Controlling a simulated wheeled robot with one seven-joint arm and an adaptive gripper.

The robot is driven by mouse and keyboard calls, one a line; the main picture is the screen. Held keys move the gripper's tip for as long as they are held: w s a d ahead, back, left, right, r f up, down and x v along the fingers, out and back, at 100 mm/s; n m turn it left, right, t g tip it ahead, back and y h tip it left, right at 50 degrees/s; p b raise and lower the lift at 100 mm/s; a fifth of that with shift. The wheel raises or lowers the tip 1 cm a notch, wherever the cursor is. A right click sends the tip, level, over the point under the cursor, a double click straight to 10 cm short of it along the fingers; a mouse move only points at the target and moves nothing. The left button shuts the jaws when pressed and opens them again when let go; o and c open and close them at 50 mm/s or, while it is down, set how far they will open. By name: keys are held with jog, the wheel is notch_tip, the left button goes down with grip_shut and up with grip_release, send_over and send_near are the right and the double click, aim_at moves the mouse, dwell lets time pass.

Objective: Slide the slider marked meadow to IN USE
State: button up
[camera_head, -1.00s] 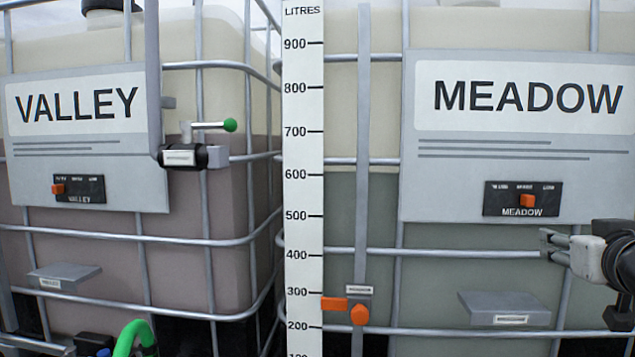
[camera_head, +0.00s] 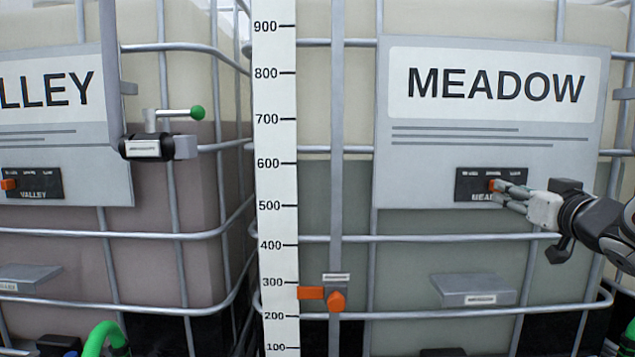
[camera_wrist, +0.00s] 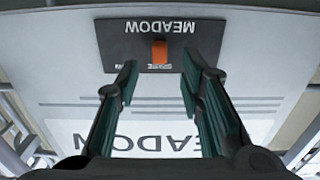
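The meadow slider is a small orange knob (camera_head: 493,185) on a black plate (camera_head: 465,184) marked MEADOW, below the large MEADOW label. The knob stands at about the middle of its track, near the middle mark. In the upside-down wrist view the orange knob (camera_wrist: 160,52) shows between and just beyond the fingertips. My gripper (camera_head: 504,190) has come in from the right and reaches the plate. In the wrist view my gripper (camera_wrist: 159,70) is open, with gaps on both sides of the knob. The small position marks are hard to read, and the fingers partly hide the plate.
A VALLEY tank with its own orange slider (camera_head: 8,184) stands left. A green-tipped valve handle (camera_head: 197,113) juts out between the tanks. A litre scale (camera_head: 276,200), a grey shelf (camera_head: 473,289) and metal cage bars (camera_head: 420,238) are near.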

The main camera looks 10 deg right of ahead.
jog(key=x, duration=0.4)
jog(key=shift+w+d, duration=0.1)
jog(key=shift+w, duration=0.25)
grip_shut()
